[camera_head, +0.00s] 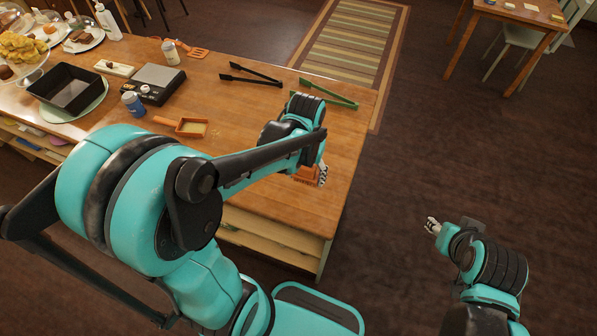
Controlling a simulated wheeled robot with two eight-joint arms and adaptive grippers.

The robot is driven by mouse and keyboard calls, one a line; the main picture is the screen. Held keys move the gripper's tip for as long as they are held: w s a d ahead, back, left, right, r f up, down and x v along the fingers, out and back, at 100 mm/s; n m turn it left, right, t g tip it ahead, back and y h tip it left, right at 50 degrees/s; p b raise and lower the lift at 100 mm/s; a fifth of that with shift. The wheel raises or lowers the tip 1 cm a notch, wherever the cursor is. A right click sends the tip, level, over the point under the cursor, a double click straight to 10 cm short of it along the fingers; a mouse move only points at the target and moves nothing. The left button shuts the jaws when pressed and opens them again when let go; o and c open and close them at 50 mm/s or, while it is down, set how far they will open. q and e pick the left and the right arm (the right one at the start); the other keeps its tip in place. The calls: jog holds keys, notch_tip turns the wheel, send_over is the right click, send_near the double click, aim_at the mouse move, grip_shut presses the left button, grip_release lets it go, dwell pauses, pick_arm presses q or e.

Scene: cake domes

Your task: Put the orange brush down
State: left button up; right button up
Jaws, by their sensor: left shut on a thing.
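My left gripper (322,175) is over the near right part of the wooden table. It is shut on the orange brush (305,174), which shows only in part below my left wrist. The arm hides the rest of the brush, and I cannot tell whether it touches the tabletop. My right gripper (433,226) is off to the right over the floor, away from the table. Its fingers are too small to tell whether they are open.
A brush-like orange-brown thing (188,127) lies on the table (240,92) left of my arm. Black tongs (250,75) and green tongs (330,94) lie at the back right. A scale (153,83), bottles and a black pan (70,90) crowd the left.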

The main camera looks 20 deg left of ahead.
pick_arm(q)
jog(key=w+a+f, duration=0.1)
jog(key=w+a, duration=0.1)
jog(key=w+a+f+b, duration=0.1)
jog(key=a+f, duration=0.1)
jog(key=shift+w+a+f, duration=0.15)
jog(key=shift+w+f, duration=0.1)
jog(key=shift+w, duration=0.15)
jog(key=shift+f+b, duration=0.65)
jog(key=shift+f, duration=1.4)
jog(key=shift+f, duration=0.15)
jog(key=o, duration=1.2)
jog(key=shift+o, duration=0.2)
